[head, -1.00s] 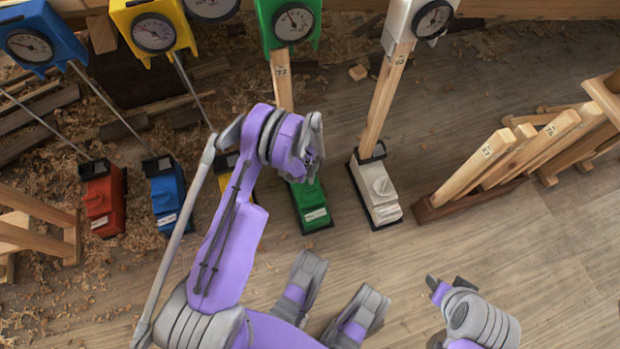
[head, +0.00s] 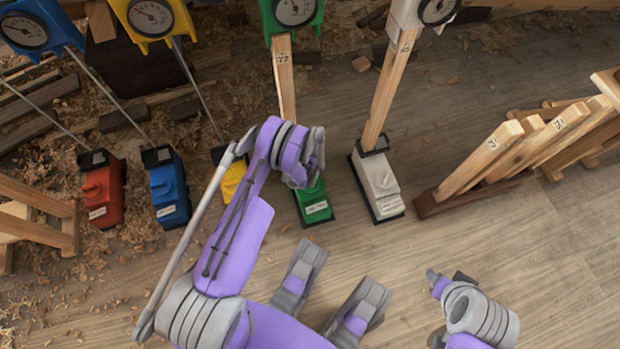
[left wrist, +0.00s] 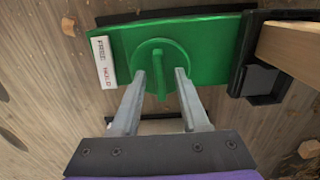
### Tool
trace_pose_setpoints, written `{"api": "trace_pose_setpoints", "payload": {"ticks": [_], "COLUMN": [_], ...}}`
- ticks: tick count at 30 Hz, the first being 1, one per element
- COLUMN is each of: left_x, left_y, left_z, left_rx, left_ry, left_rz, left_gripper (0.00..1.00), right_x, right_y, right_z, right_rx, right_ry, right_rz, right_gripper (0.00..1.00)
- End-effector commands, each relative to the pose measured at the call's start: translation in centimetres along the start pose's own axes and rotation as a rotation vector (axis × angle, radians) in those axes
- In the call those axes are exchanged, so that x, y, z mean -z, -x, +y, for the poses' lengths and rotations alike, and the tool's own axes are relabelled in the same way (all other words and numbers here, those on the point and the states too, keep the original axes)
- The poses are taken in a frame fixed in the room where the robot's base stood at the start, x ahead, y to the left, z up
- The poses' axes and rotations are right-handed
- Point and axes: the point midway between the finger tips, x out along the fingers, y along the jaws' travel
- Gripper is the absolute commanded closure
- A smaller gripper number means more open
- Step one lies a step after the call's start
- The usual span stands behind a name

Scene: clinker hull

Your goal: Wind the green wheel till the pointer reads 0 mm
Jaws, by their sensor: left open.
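The green jack base (head: 316,208) stands on the floor, with a wooden prop rising from it to the green gauge (head: 293,10) at the top edge. The gauge's pointer is too small to read. The green wheel (left wrist: 150,54) with its raised bar shows in the left wrist view; my arm hides it in the head view. My left gripper (left wrist: 161,76) is open, its fingertips either side of the wheel's bar with gaps visible. Contact with the wheel's face cannot be told. My right gripper (head: 450,278) looks open and empty over the floor at the lower right.
A white jack base (head: 378,187) stands close right of the green one. Yellow (head: 232,182), blue (head: 168,190) and red (head: 102,192) bases stand to the left. A rack (head: 470,195) of wooden props is at the right. Floor in front is clear.

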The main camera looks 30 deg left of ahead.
Motion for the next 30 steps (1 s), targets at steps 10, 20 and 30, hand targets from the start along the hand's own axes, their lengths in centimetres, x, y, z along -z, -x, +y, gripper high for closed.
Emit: {"api": "trace_pose_setpoints", "payload": {"ticks": [10,20,30], "left_x": [0.00,0.00,0.00], "left_y": [0.04,0.05,0.07], "left_z": [0.00,0.00,0.00], "left_rx": [0.000,0.000,0.000], "left_ry": [0.000,-0.001,-0.095], "left_rz": [0.000,0.000,0.000], "left_gripper": [0.96,1.00,1.00], "right_x": [0.00,0.00,0.02], "right_y": [0.01,0.01,0.15], "right_z": [0.00,0.00,0.00], "right_rx": [0.000,0.000,0.000], "right_ry": [0.000,0.000,0.000], "right_rz": [0.000,0.000,0.000], "right_gripper": [0.50,0.50,0.50]}}
